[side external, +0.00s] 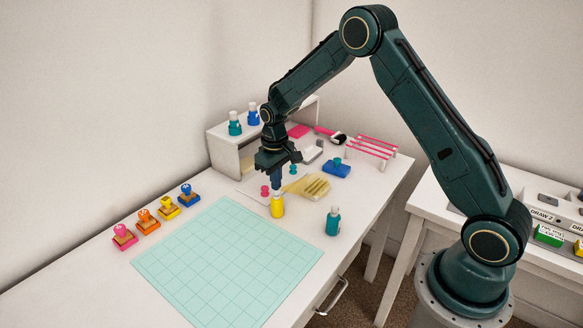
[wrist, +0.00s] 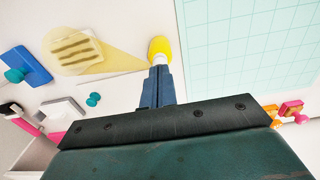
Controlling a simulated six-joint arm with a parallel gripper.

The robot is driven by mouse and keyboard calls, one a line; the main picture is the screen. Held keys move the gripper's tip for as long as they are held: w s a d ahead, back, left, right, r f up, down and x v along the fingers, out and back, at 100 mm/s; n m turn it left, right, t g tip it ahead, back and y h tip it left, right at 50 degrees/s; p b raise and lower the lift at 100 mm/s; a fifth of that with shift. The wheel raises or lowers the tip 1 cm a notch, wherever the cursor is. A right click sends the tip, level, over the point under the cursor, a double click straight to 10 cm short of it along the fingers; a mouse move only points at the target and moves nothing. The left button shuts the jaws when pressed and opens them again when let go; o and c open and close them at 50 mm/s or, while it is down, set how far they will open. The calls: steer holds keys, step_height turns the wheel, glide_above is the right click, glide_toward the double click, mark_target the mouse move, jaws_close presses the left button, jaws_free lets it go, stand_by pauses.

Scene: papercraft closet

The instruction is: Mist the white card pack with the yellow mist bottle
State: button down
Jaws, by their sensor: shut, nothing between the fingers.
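The yellow mist bottle (side external: 277,206) stands upright on the white table, just beyond the mat. In the wrist view the bottle (wrist: 160,46) shows its white top at my fingertips. My gripper (side external: 277,186) is shut with nothing between its fingers, pointing down right over the bottle's top; the tips (wrist: 158,74) appear to touch it. A see-through yellow mist cone (wrist: 118,57) spreads from the bottle's top over a pale striped card pack (wrist: 77,50). The pack (side external: 316,185) looks yellow-tinted under the mist, with dark stripes.
A mint grid mat (side external: 225,262) fills the front. Several stamps (side external: 145,220) line its left. A teal bottle (side external: 333,221) stands right. A blue block (side external: 336,170) and a pink rack (side external: 372,148) lie behind. A white shelf (side external: 222,152) holds a teal and a blue bottle.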

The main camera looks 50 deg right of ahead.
steer(key=shift+f, duration=0.25)
steer(key=shift+r, duration=0.9)
steer(key=shift+r, duration=3.05)
steer(key=shift+r, duration=0.1)
